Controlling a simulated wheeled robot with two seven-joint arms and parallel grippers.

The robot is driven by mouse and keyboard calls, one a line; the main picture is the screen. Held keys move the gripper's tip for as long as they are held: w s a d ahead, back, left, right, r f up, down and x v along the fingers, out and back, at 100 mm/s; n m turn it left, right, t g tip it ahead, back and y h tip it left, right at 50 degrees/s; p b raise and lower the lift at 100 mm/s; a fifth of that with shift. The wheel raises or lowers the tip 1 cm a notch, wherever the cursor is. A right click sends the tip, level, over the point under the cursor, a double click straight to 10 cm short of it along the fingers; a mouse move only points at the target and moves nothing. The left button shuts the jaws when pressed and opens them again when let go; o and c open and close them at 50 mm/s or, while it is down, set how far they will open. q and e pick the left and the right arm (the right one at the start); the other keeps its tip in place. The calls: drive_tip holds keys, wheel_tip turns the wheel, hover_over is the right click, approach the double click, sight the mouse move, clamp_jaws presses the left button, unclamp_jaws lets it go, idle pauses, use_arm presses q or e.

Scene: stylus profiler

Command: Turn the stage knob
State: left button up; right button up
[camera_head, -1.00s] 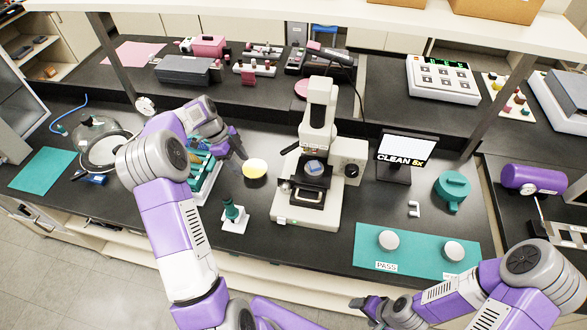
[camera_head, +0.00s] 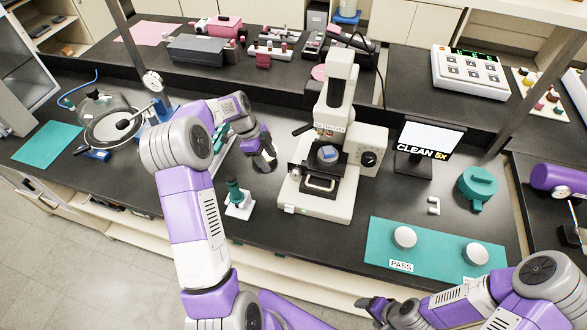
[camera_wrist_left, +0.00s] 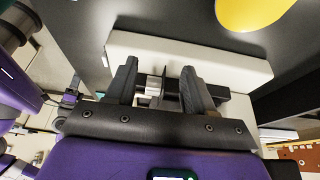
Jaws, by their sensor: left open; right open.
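The stylus profiler (camera_head: 340,95) is a cream, microscope-like instrument standing upright in the middle of the bench. Its dark stage (camera_head: 318,172) carries a small blue piece (camera_head: 329,152). A small silver stage knob (camera_head: 292,169) sticks out at the stage's left side. A black knob (camera_head: 369,159) is on the right housing. My left gripper (camera_head: 268,164) is open, just left of the stage and apart from the knob. In the left wrist view its fingers (camera_wrist_left: 157,84) stand apart with the profiler's pale base beyond them. My right gripper (camera_head: 372,305) is open at the front edge.
A green stand (camera_head: 238,198) is close to my left gripper. A yellow round thing (camera_wrist_left: 250,8) shows in the left wrist view. Right of the profiler are a screen (camera_head: 430,139), a teal pot (camera_head: 478,187) and a teal mat (camera_head: 430,246) with white discs.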

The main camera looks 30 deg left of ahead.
sight(293, 170)
use_arm(q)
drive_tip(key=d, duration=0.2)
drive_tip(key=w+d, duration=0.1)
drive_tip(key=d, duration=0.2)
drive_tip(key=d+p, duration=0.1)
drive_tip(key=d, duration=0.1)
drive_tip(key=shift+w+d+r, duration=0.1)
drive_tip(key=shift+w+d, duration=0.05)
drive_tip(key=shift+w, duration=0.2)
drive_tip(key=shift+x, duration=1.15)
drive_tip(key=shift+d+f, duration=0.1)
drive_tip(key=shift+f, duration=0.3)
clamp_jaws()
drive_tip(key=h+b, duration=0.1)
drive_tip(key=b, duration=0.1)
drive_tip(key=h+b, duration=0.1)
drive_tip(key=b, duration=0.1)
drive_tip(key=shift+a+f+t+b, duration=0.3)
drive_tip(key=shift+f+b, duration=0.1)
drive_tip(key=shift+r+h+b, duration=0.15)
drive_tip(key=shift+h+b, duration=0.35)
drive_tip(key=shift+b, duration=0.3)
drive_tip(key=shift+r, duration=0.1)
